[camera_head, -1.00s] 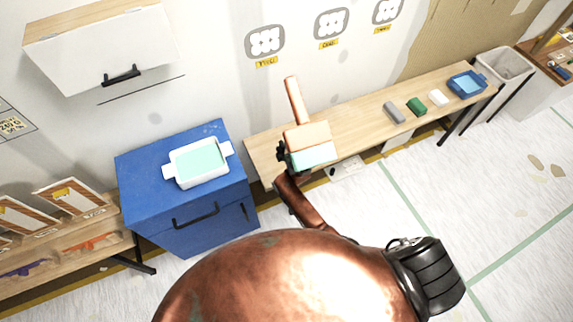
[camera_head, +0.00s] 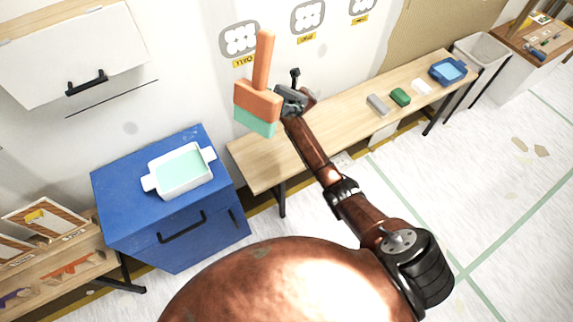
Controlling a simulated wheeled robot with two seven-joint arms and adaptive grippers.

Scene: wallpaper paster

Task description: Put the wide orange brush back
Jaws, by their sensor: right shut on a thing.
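The wide orange brush (camera_head: 258,100) has an orange handle pointing up and a teal bristle end pointing down. My right gripper (camera_head: 284,100) is shut on the brush at the right side of its orange head. It holds the brush upright, in front of the wall and over the left end of the wooden bench (camera_head: 262,171). My left gripper is not in view.
A white tray (camera_head: 160,184) with teal liquid stands on the blue cabinet (camera_head: 119,197). On the bench are a grey block (camera_head: 377,105), a green block (camera_head: 400,97), a white block (camera_head: 422,87) and a blue tray (camera_head: 462,73). A bin (camera_head: 484,60) stands at right.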

